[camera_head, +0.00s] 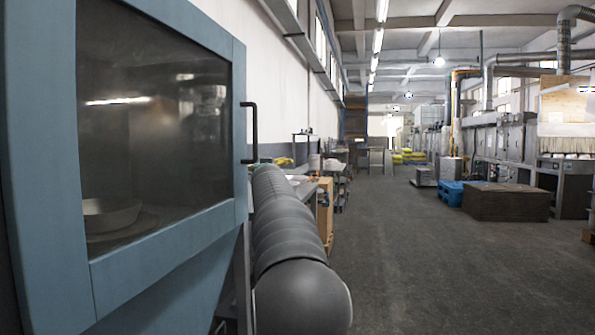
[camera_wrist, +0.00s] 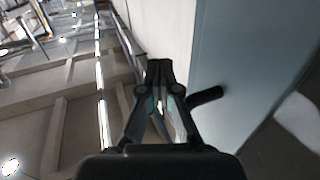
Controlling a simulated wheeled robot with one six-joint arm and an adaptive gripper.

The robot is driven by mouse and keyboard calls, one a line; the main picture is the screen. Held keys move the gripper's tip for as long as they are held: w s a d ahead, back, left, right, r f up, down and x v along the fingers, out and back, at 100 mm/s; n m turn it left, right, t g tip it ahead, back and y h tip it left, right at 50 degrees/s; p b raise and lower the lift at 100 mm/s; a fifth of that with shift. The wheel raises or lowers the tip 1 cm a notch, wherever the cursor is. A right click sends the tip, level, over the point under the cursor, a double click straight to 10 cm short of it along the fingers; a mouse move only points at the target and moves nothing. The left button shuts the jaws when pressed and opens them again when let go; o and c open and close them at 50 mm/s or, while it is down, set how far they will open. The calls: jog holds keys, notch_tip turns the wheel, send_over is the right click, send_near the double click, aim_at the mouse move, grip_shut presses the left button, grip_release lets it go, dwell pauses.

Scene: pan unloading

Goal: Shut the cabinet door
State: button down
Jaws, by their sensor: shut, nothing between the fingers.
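The cabinet door (camera_head: 240,100) is a blue-grey frame around a dark window, on the left of the head view. Its black bar handle (camera_head: 250,132) stands at the right edge. I see no clear gap at the frame, but cannot tell whether it is fully shut. In the wrist view the blue-grey door face (camera_wrist: 232,60) fills the right side. My gripper (camera_wrist: 159,66) is shut and empty there, with the black handle (camera_wrist: 207,96) just right of its fingers. I cannot tell whether they touch. The fingers are not visible in the head view.
A pale round pan (camera_head: 108,216) sits inside the cabinet, seen through the window. A workbench with a cardboard box (camera_head: 325,212) stands beyond my arm. The grey floor (camera_head: 430,265) to the right is open, with a dark stack (camera_head: 506,202) and a blue pallet (camera_head: 450,193) farther off.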

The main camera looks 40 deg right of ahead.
jog(key=s+d+b, duration=0.5)
jog(key=s, duration=0.2)
dwell(0.5)
jog(key=shift+r, duration=0.1)
